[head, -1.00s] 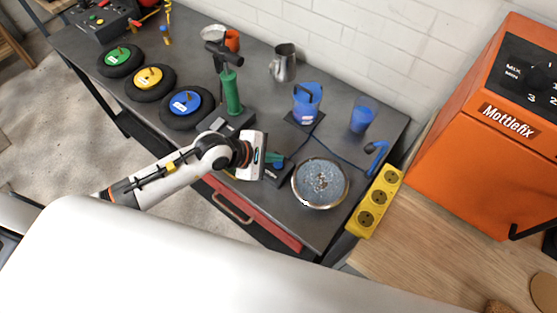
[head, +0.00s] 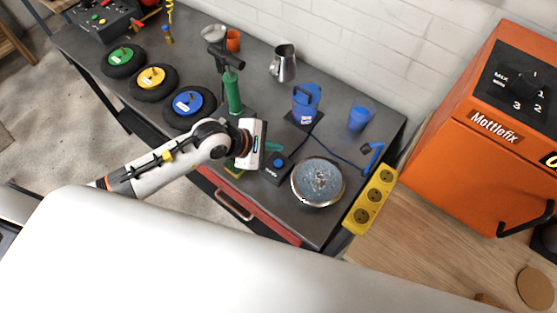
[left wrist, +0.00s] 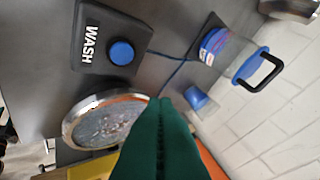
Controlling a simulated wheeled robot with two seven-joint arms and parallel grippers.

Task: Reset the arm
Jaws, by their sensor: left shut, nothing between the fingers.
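My left arm reaches over the workbench from the left. Its gripper (head: 275,147) is shut and empty, its green fingers just behind the black WASH button box (head: 275,175) in the head view. The fingers, pressed together, also show in the left wrist view (left wrist: 160,108). The box has a round blue button and also shows in the left wrist view (left wrist: 98,35), apart from the fingers. A round metal basin (head: 318,182) with grey-blue contents stands right of the box. My right gripper is not in view.
A blue jug (head: 305,104), a blue cup (head: 359,118) and a metal pitcher (head: 284,64) stand toward the wall. A green pump (head: 233,95) and wheels with coloured hubs are to the left. A yellow socket strip (head: 370,199) lines the bench's right edge, near an orange machine (head: 490,130).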

